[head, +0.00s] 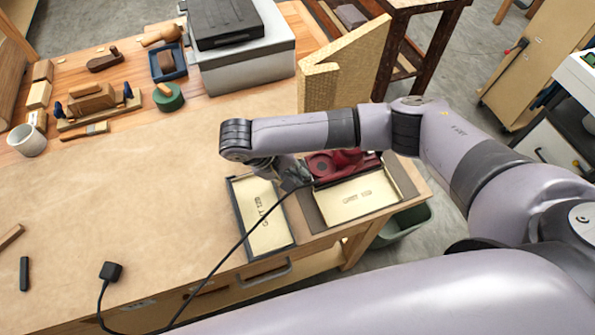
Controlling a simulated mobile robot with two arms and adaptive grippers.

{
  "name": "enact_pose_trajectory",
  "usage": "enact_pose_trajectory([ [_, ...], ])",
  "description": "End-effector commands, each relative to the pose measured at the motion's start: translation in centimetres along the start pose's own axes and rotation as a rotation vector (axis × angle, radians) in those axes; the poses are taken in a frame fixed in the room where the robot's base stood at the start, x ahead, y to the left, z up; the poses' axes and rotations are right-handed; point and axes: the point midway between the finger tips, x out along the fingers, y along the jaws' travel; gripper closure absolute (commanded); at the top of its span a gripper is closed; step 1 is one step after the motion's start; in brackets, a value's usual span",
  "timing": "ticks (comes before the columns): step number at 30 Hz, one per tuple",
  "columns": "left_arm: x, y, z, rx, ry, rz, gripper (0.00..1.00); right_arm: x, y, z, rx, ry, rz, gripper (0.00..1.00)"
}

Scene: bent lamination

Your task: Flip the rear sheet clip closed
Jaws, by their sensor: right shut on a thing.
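A red sander (340,163) lies at the right end of the bench, behind a tray of pale sheets. A black cord runs to its left end. My right gripper (296,182) points down at that left end, beside the cord, and is shut on a part of it. The fingertips are small and partly hidden by the wrist, so I cannot tell exactly which part they hold. The rear sheet clip is too small or hidden to make out, and so is its position. My left gripper is not in view.
The black cord's plug (112,271) lies front left. The bench's middle (130,205) is clear.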

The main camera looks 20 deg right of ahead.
Motion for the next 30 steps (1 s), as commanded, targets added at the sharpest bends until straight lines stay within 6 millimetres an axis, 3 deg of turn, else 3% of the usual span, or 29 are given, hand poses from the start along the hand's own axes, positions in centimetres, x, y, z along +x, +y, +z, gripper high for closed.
enact_pose_trajectory([
  [13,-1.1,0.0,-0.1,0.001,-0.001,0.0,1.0,-0.2,0.3,0.1,0.002,-0.004,-0.041,1.0],
  [30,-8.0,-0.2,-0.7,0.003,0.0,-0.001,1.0,-0.2,2.5,0.4,0.005,-0.009,-0.48,1.0],
])
